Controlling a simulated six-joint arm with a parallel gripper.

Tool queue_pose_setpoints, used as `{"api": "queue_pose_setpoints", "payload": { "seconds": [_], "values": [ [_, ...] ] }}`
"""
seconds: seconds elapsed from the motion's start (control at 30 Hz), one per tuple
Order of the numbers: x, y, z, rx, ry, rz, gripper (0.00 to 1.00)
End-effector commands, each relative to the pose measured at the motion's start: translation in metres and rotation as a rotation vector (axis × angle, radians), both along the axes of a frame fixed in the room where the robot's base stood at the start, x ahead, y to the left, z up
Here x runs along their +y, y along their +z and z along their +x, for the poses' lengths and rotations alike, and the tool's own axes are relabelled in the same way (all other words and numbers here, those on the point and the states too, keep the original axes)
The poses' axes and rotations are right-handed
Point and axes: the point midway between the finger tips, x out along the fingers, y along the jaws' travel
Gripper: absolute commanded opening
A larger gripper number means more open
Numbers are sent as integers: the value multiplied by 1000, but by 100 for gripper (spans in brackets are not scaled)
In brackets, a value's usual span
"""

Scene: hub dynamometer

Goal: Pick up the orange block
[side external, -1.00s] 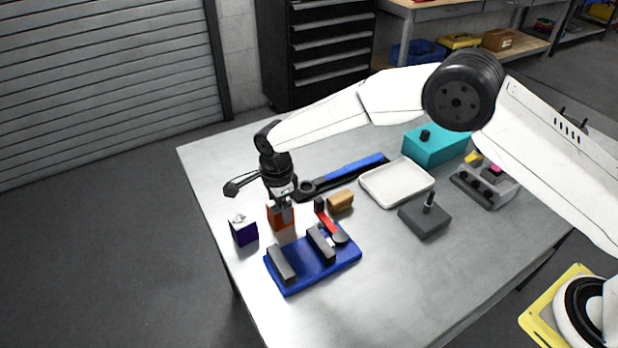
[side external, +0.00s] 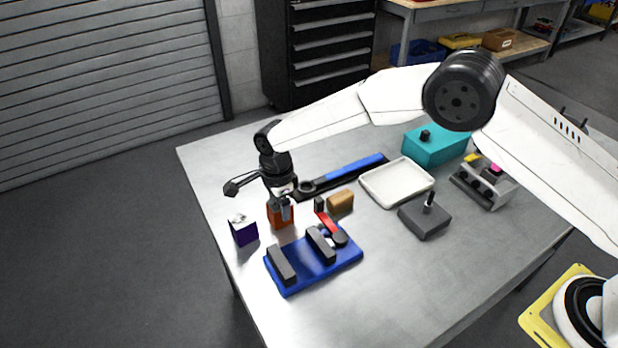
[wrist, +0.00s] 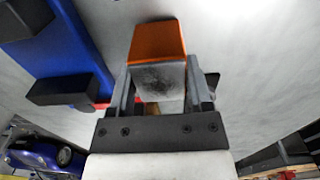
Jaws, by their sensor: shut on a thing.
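The orange block (side external: 275,217) is at the left part of the table, between the purple box and the blue fixture. My gripper (side external: 284,209) points down at it from above, with its fingers shut on the block. In the wrist view the block (wrist: 157,41) sits between the fingers of my gripper (wrist: 162,88). It shows an orange face and a greyish, dark-smudged face towards the camera. The block's underside is hidden, so I cannot tell whether it touches the table.
A purple box (side external: 243,232) stands close on the left. A blue fixture (side external: 326,262) with dark bars lies in front. A brown block (side external: 341,201), a blue-handled tool (side external: 352,167), a white tray (side external: 397,183) and a dark grey block (side external: 425,220) are to the right.

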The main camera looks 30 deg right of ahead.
Motion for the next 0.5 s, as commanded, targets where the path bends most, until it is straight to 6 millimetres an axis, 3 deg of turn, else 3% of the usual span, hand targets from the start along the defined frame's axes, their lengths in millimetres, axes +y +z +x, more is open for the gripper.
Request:
{"api": "queue_pose_setpoints", "payload": {
  "seconds": [0.5],
  "values": [
    [0, 23, 0, -3, 0, 1, 13]
  ]
}}
